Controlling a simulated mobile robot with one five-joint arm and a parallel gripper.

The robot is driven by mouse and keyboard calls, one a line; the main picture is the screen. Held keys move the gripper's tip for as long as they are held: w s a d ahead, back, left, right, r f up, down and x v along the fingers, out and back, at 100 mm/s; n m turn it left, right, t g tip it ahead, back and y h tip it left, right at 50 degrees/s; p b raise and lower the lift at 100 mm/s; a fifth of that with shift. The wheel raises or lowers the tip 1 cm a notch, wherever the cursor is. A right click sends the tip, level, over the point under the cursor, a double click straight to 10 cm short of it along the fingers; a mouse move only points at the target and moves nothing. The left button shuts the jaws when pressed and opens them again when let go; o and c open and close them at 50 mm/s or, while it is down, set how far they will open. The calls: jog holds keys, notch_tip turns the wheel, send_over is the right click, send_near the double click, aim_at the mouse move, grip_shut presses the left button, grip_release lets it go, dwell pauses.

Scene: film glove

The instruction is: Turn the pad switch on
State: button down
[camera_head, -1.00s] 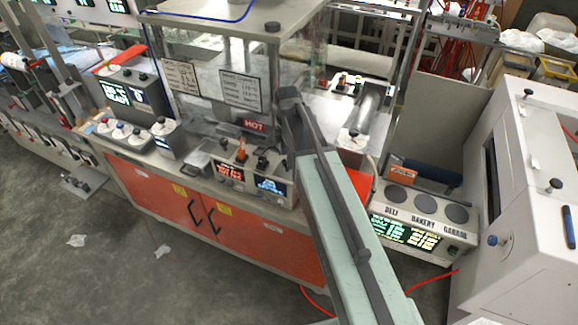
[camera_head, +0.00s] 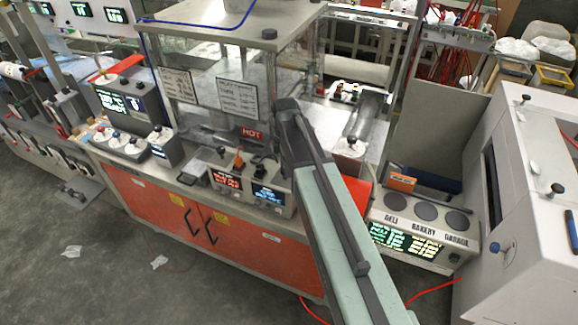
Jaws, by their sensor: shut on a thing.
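My arm reaches from the bottom edge up to a dark joint in the middle of the camera view. My gripper is not visible; the arm beyond that joint is hidden. Left of the arm, a grey control box (camera_head: 244,198) has a red display, a blue display, and an orange toggle (camera_head: 238,160) and dark knobs on top. It stands on the front edge of the machine below a red HOT sign (camera_head: 251,133). No label reads as pad switch, so I cannot tell which control it is or its setting.
A clear enclosure (camera_head: 215,80) stands behind the box, above orange cabinet doors (camera_head: 165,205). To the right are a unit with round dark pads (camera_head: 425,213) and a white cabinet (camera_head: 535,190). Open floor (camera_head: 120,285), with scraps, lies at front left.

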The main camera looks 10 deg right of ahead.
jog(key=m, duration=0.4)
jog(key=shift+s+a, duration=0.15)
jog(key=shift+a, duration=0.1)
jog(key=m, duration=0.4)
jog(key=shift+m, duration=0.3)
jog(key=m, duration=0.4)
jog(key=shift+r+m, duration=0.1)
jog(key=shift+m, duration=2.2)
jog(key=c, duration=1)
grip_release()
